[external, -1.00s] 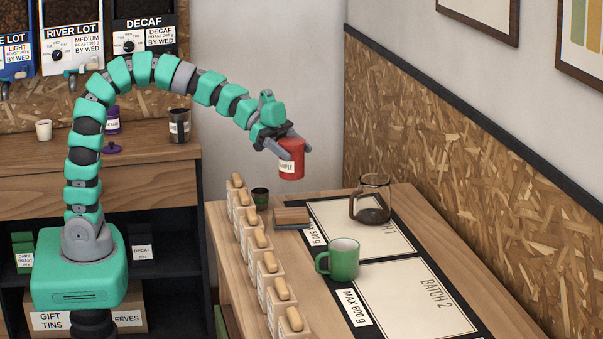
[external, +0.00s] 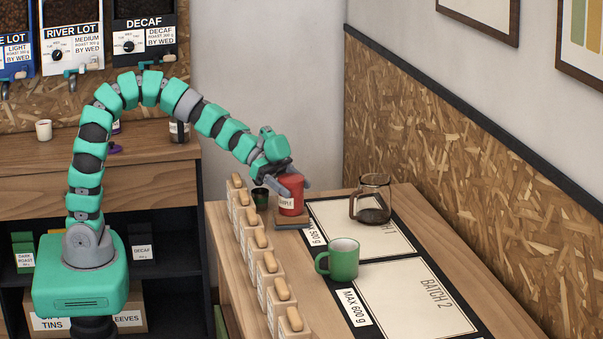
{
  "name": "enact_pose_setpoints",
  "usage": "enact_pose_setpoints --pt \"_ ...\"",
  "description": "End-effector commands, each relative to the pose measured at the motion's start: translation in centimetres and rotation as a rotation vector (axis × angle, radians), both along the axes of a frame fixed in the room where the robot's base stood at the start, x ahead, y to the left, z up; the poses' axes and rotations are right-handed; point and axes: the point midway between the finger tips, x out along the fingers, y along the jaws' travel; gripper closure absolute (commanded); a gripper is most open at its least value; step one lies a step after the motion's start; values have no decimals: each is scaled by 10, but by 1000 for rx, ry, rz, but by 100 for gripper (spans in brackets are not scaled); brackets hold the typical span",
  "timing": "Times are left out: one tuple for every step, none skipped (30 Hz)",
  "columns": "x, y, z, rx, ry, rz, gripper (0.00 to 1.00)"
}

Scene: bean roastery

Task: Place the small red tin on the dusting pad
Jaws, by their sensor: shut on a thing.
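My gripper (external: 292,182) is shut on the small red tin (external: 291,206), which is upright with a white label on its front. The tin is low over a small brown block on a grey base (external: 291,226), which looks like the dusting pad. The tin now covers much of the block's top. I cannot tell whether the tin's bottom touches it or is just above it.
A row of pale containers with wooden knobs (external: 260,262) lines the left edge. A small dark cup (external: 260,196) stands close left of the tin.

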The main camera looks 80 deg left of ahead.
Motion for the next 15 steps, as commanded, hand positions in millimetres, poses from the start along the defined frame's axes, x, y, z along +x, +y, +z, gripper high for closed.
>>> enact_pose_setpoints --pt "0 0 1 0 0 0 64" --pt "0 0 1 0 0 0 64" --pt "0 0 1 0 0 0 64" --pt "0 0 0 -1 -1 0 64" --pt "0 0 -1 -1 -1 0 64" --pt "0 0 -1 -1 -1 0 64" --pt "0 0 -2 -1 -1 0 64" --pt "0 0 -2 -1 -1 0 36" --pt "0 0 -1 -1 -1 0 25" --pt "0 0 -1 -1 -1 0 17" --pt "0 0 -1 0 0 0 17" --pt "0 0 -1 0 0 0 17" --pt "0 0 -1 0 0 0 17" --pt "0 0 -1 0 0 0 17" --pt "0 0 -1 0 0 0 17"
